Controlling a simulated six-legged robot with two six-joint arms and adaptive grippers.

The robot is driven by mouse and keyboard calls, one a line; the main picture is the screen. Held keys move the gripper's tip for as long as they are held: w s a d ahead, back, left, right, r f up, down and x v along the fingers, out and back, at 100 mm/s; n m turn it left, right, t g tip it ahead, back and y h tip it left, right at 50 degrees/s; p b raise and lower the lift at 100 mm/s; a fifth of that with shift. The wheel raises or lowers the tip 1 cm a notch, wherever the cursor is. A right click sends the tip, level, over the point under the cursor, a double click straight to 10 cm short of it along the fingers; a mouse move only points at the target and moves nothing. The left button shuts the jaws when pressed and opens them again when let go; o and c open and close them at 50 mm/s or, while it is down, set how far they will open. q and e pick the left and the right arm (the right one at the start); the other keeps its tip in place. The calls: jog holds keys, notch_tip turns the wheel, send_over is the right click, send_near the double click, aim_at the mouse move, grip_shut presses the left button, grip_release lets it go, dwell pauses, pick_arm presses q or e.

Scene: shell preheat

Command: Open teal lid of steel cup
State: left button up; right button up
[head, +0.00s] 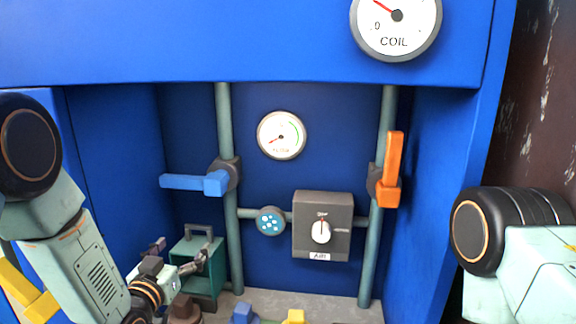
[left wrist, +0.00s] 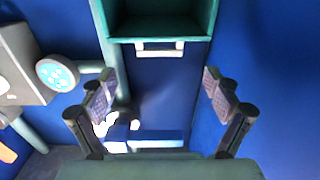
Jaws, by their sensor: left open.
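I cannot make out a steel cup or its teal lid in either view. A teal open-fronted box (head: 206,284) with a grey handle (head: 199,231) on top stands at the lower left of the recess. In the left wrist view the teal box (left wrist: 168,31) is at the top, with its pale handle (left wrist: 160,48) below it. My left gripper (head: 183,250) is open, its fingers spread in front of the box. In the left wrist view its fingertips (left wrist: 160,83) stand apart with nothing between them. My right gripper is out of view; only part of the right arm shows.
A blue lever (head: 196,182) and an orange lever (head: 391,170) sit on vertical pipes. A grey switch box (head: 322,238), a round blue-dotted fitting (head: 271,221) and a gauge (head: 281,135) are between them. Blue, yellow and brown pieces show at the bottom edge. Blue walls bound the recess.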

pick_arm(q)
jog(key=shift+w+d+r+g+p, duration=0.1)
jog(key=shift+w+r+g+p, duration=0.35)
jog(key=shift+r+g+p, duration=0.2)
jog(key=shift+s, duration=0.1)
